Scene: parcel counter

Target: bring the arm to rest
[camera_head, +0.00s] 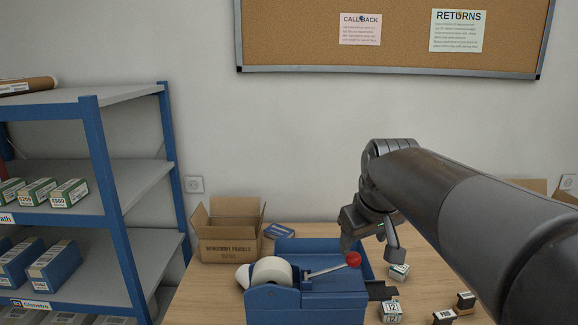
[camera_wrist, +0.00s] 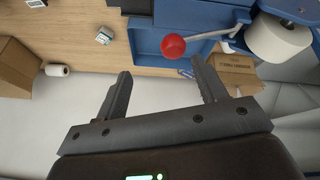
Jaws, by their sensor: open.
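My gripper (camera_head: 368,242) hangs over the counter, just behind and above the right part of a blue tape dispenser. Its fingers are apart with nothing between them. In the wrist view my gripper (camera_wrist: 160,88) shows two separate dark fingers, with wall and counter behind. My arm reaches in from the lower right of the head view. The blue dispenser (camera_head: 285,301) carries a white roll (camera_head: 272,270) and a lever with a red ball (camera_head: 353,259). The red ball (camera_wrist: 172,46) also shows in the wrist view, apart from the fingers.
An open cardboard box (camera_head: 230,247) and a small blue box (camera_head: 279,231) stand at the back of the counter (camera_head: 205,290). Small labelled boxes (camera_head: 391,311) lie at the front right. A blue shelf unit (camera_head: 105,165) stands left. A corkboard (camera_head: 290,35) hangs above.

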